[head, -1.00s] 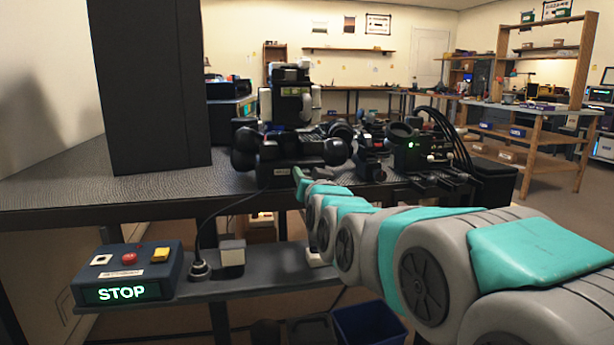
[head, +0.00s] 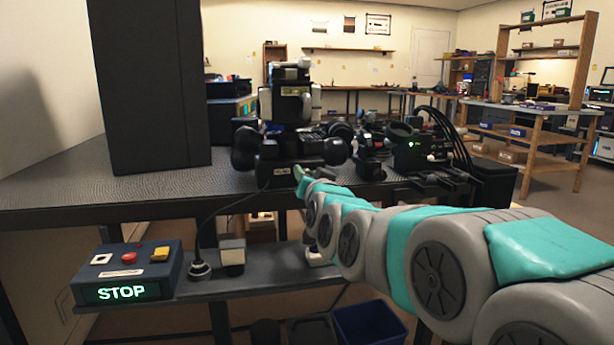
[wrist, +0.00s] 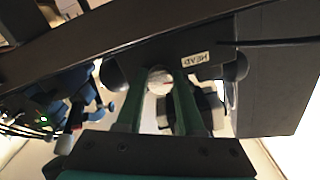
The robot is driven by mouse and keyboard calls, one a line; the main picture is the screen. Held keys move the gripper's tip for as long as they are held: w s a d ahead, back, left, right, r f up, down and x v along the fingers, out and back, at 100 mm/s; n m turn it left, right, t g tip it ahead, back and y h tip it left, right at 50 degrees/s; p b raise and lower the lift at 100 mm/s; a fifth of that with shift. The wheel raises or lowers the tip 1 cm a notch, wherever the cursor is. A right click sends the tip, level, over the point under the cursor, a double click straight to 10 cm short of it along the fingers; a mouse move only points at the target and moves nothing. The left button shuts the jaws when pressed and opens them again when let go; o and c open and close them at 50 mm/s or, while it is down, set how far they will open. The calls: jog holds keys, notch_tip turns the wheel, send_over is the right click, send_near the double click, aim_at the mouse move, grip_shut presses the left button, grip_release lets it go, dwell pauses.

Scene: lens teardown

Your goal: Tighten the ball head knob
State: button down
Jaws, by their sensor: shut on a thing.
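The ball head knob (wrist: 160,80) is a pale round piece between my two green fingers in the wrist view. My gripper (wrist: 159,88) is shut on it, with a finger on each side. The knob projects from a dark ball head unit (wrist: 215,58) bearing a HEAD label. In the head view my gripper (head: 299,176) reaches the front of this black unit (head: 290,172) at the bench's front edge; the knob is hidden there.
A tall black panel (head: 150,90) stands left on the bench (head: 60,190). Black devices with cables (head: 425,150) stand to the right. A control box (head: 128,272) showing STOP sits on the lower shelf. A blue bin (head: 368,325) is below.

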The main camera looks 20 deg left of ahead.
jog(key=m, duration=1.1)
jog(key=shift+f+m, duration=0.15)
jog(key=shift+m, duration=0.15)
jog(key=shift+d+m, duration=0.1)
jog(key=shift+m, duration=2.2)
jog(key=shift+f, duration=0.1)
jog(key=shift+w, duration=0.1)
jog(key=c, duration=0.5)
grip_release()
jog(key=shift+d, duration=0.1)
